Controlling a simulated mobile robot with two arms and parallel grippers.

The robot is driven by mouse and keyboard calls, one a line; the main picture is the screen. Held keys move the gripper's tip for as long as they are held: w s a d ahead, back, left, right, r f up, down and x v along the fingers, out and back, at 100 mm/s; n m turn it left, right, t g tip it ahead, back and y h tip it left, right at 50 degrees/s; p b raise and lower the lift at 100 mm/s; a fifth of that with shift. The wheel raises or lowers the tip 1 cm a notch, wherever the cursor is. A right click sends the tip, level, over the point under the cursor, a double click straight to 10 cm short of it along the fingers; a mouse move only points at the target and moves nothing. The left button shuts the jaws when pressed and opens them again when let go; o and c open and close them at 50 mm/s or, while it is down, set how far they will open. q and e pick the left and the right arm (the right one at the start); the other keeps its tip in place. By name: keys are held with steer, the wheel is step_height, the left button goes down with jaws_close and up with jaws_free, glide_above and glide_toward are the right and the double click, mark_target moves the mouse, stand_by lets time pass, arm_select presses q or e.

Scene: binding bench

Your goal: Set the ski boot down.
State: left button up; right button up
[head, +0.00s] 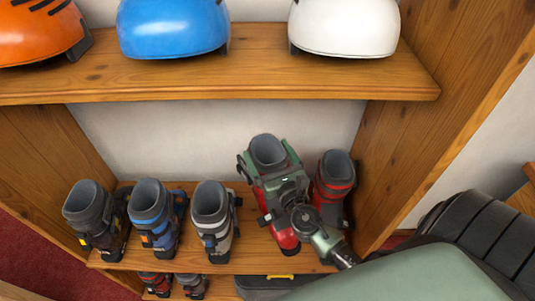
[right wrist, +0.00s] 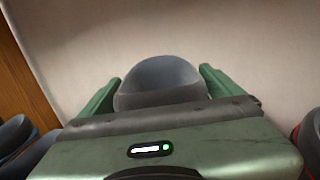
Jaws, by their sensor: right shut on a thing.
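A red and grey ski boot (head: 284,230) is at the right part of the middle shelf (head: 250,248) in the head view. My right gripper (head: 269,168) is shut on its grey upper cuff. The cuff also shows between the two green fingers in the right wrist view (right wrist: 160,82). The boot looks upright, leaning slightly; whether its sole touches the shelf cannot be told, as my gripper and wrist hide part of it. My left gripper is in neither view.
Another red boot (head: 335,185) stands close on the right, by the wooden side wall (head: 400,140). Grey (head: 97,220), blue (head: 157,215) and silver (head: 213,220) boots stand to the left. Helmets (head: 172,28) sit on the upper shelf (head: 250,75). A gap lies between the silver boot and the held one.

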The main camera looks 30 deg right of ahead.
steer(key=shift+f+b, duration=0.7)
steer(key=shift+f, duration=0.05)
step_height(320, 180, down, 4)
steer(key=b, duration=0.4)
steer(key=shift+f, duration=0.1)
steer(key=shift+f+b, duration=0.55)
steer(key=o, duration=1.7)
steer(key=shift+o, duration=0.2)
steer(key=shift+s+f, duration=0.15)
steer(key=b, duration=0.2)
glide_above(278, 202)
steer(key=shift+w, duration=0.25)
steer(key=shift+s+r, duration=0.2)
